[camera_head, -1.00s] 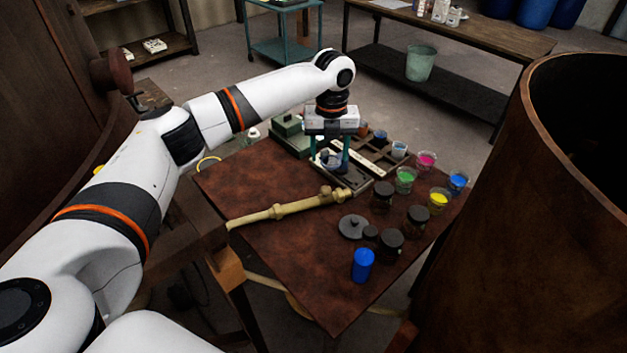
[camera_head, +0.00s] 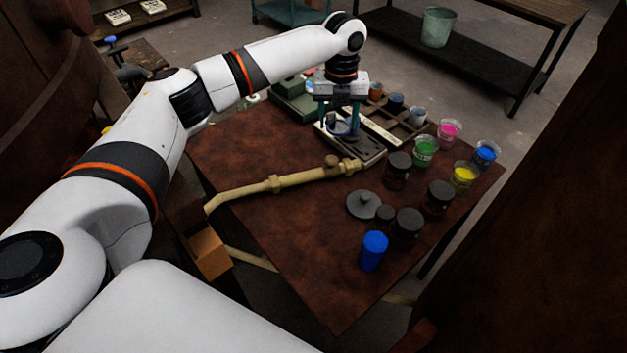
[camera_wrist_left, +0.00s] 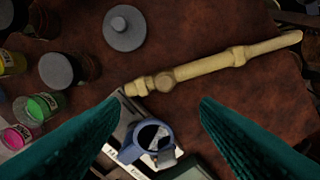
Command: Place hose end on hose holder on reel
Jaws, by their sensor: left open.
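The hose end (camera_head: 285,180) is a pale yellow tube with a collar and a valve-like fitting. It lies on the brown table, and the hose droops over the table's left edge. It crosses the upper part of the left wrist view (camera_wrist_left: 205,68). My left gripper (camera_head: 339,124) points down, open, over a tray with a small blue cup, just beyond the hose's fitting. In the left wrist view the blue cup (camera_wrist_left: 150,138) shows between its open fingers (camera_wrist_left: 157,105), with the hose apart from them. My right gripper is out of view. I cannot make out the reel or its holder.
Dark-lidded jars (camera_head: 397,171), paint cups (camera_head: 424,151) and a blue cylinder (camera_head: 373,251) crowd the table's right side. A loose grey lid (camera_head: 363,204) lies near the hose. Large dark vats flank the table. The table's front left surface is clear.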

